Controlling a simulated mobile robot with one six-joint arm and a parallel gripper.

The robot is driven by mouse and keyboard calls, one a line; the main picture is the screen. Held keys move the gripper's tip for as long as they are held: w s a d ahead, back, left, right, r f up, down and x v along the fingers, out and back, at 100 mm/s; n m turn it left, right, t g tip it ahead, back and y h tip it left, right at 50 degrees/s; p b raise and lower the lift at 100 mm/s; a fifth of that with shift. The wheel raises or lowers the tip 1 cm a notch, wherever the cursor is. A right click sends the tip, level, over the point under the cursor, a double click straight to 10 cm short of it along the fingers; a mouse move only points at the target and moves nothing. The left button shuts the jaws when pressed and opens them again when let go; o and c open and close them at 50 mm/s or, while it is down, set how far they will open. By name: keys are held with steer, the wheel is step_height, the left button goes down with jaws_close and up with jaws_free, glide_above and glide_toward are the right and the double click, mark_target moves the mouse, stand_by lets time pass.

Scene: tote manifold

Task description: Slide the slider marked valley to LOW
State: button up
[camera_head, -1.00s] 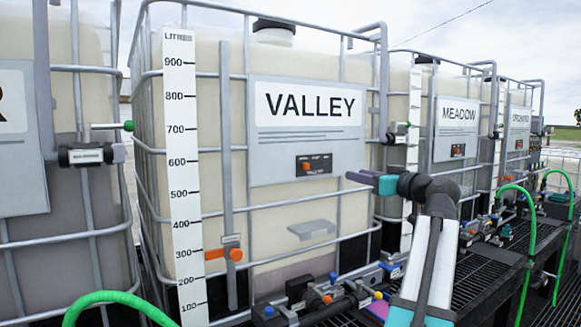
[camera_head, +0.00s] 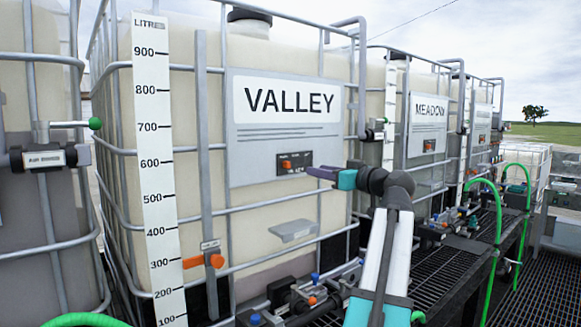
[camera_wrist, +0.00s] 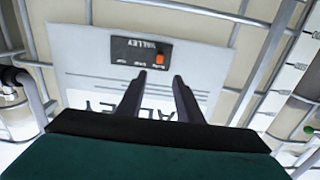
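The slider panel (camera_head: 295,163) is a small dark plate on the grey VALLEY sign of the large cream tank. It also shows upside down in the wrist view (camera_wrist: 128,56), lettered VALLEY. Its orange knob (camera_head: 287,165) sits toward the panel's left end in the head view, and toward the right end in the wrist view (camera_wrist: 160,52). The smaller position labels are too small to read. My gripper (camera_wrist: 160,76) is open and empty, its two dark fingers apart, pointing at the sign near the panel. In the head view its fingertips (camera_head: 313,170) appear just right of the panel; contact cannot be told.
Metal cage bars (camera_head: 222,120) surround the tank. A vertical rail with an orange handle (camera_head: 214,260) stands left of the sign. Valves and pipes (camera_head: 312,292) sit low in front. The MEADOW tank's sign (camera_head: 428,122) is further right. Dark grating (camera_head: 445,275) lies at right.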

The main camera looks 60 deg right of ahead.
mark_target(289, 165)
steer(key=p+x, duration=0.3)
steer(key=x, duration=0.9)
steer(key=shift+r, duration=0.1)
steer(key=shift+p+x, duration=0.35)
steer(key=shift+x, duration=0.45)
jaws_close()
